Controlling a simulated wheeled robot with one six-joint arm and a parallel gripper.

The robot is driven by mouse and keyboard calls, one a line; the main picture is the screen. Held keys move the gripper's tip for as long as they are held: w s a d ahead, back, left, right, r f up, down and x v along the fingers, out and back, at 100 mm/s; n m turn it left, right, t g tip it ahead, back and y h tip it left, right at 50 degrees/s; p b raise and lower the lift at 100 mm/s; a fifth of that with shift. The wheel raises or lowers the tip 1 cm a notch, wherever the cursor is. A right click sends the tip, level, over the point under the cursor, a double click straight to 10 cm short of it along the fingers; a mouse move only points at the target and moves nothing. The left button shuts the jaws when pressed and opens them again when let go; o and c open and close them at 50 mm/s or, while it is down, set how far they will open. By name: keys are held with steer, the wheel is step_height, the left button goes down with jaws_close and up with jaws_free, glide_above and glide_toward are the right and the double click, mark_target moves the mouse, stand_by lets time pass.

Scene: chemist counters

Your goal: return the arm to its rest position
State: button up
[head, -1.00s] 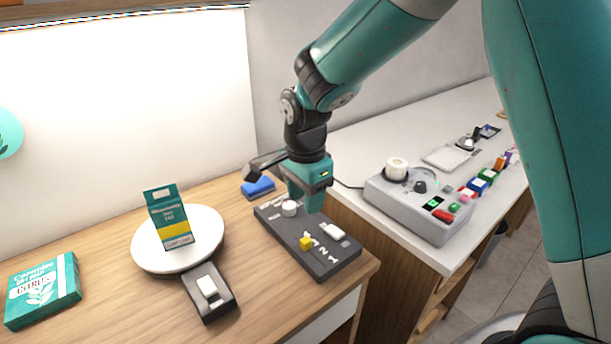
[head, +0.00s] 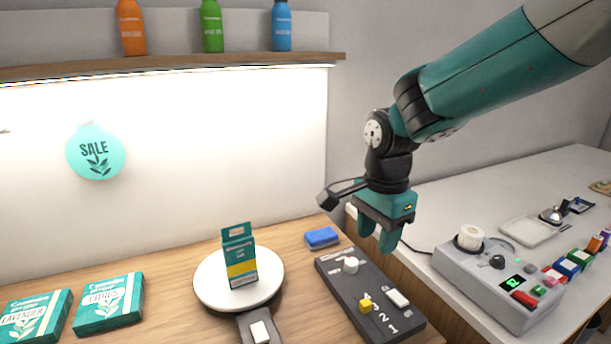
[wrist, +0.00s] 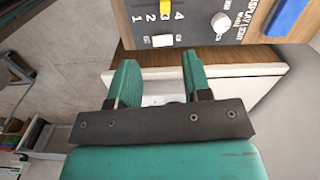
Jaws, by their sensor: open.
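My gripper (head: 377,234) is teal with a dark mount and hangs from the bent teal arm. In the head view it is above the counter, near the back right of the dark control panel. In the wrist view my gripper (wrist: 158,88) has its two fingers apart with nothing between them. The control panel (head: 350,291) has a white knob, a yellow slider, a white switch and numbers. It also shows at the top of the wrist view (wrist: 190,12), beyond the fingertips.
A teal and yellow box (head: 240,262) stands on a round white turntable (head: 210,291). A blue block (head: 321,238) lies behind the panel. Two teal boxes lie at left. A grey device (head: 480,280) stands on the white counter at right. Bottles line a shelf (head: 180,65) above.

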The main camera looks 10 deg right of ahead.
steer(key=s+a+r+n+y, duration=0.1)
steer(key=s+r+n+y, duration=0.1)
steer(key=s+n, duration=0.8)
steer(key=s+a+r+n+y, duration=0.1)
steer(key=s+r+n+y, duration=0.1)
steer(key=s+n, duration=0.8)
steer(key=shift+s+a+r, duration=0.25)
steer(key=shift+s+r, duration=0.1)
steer(key=shift+s, duration=0.55)
stand_by(0.5)
